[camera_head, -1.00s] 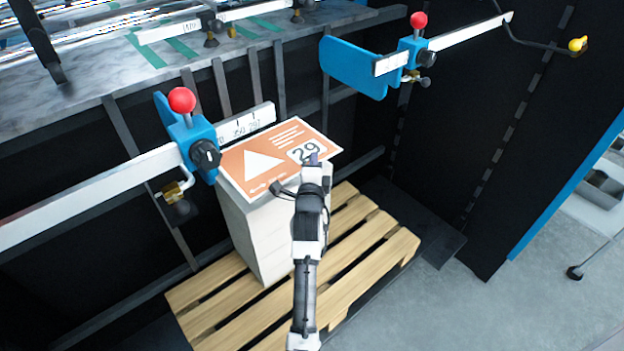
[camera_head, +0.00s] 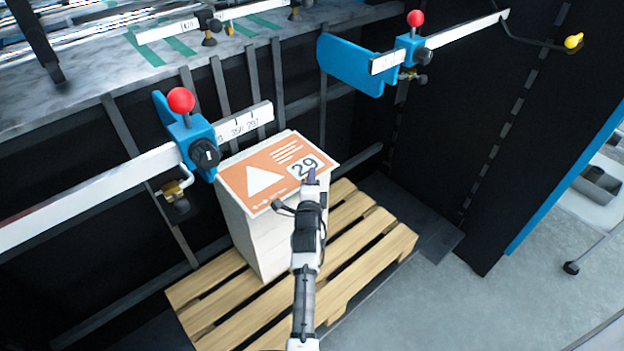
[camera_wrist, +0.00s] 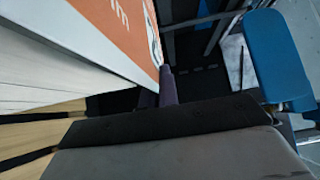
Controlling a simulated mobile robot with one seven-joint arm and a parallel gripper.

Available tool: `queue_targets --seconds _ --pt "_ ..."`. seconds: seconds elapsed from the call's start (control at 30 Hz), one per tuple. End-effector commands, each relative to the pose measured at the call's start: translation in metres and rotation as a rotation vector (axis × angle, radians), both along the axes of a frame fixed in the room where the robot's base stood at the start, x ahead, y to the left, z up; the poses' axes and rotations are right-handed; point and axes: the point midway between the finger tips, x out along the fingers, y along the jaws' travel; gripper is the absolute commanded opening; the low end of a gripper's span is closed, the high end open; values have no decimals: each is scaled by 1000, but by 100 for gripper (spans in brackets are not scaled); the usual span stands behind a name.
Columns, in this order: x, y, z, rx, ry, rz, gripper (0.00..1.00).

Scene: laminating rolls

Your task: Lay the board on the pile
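The board (camera_head: 262,180) is a flat orange panel with a white triangle, white lines and the number 29. It lies at the top of the pile (camera_head: 262,240), a tall pale stack on a wooden pallet, and I see no clear gap between them. My gripper (camera_head: 311,178) is at the board's near right edge, by the number. In the wrist view, the purple fingertips (camera_wrist: 158,90) sit close together at the edge of the board (camera_wrist: 118,35), one on each side of it, and look shut on it. The pale pile (camera_wrist: 45,65) shows at left.
The pallet (camera_head: 375,240) stands on dark floor beside a machine. A blue stop with a red knob (camera_head: 180,100) on a scale bar is close to the board's left side. Another blue stop (camera_head: 352,65) is behind it at right. Open grey floor (camera_head: 450,310) lies at right.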

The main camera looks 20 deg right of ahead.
Motion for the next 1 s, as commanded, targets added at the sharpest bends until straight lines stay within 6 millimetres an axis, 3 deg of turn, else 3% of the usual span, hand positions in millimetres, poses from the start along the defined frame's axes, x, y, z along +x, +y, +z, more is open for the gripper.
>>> queue_targets --seconds 0.03,0.53,0.67,1.0 --pt "-2 0 -17 11 27 -2 0" --pt "-3 0 -26 11 30 -3 0" --pt "-3 0 -26 11 31 -3 19" --pt "-3 0 -6 11 31 -2 24"
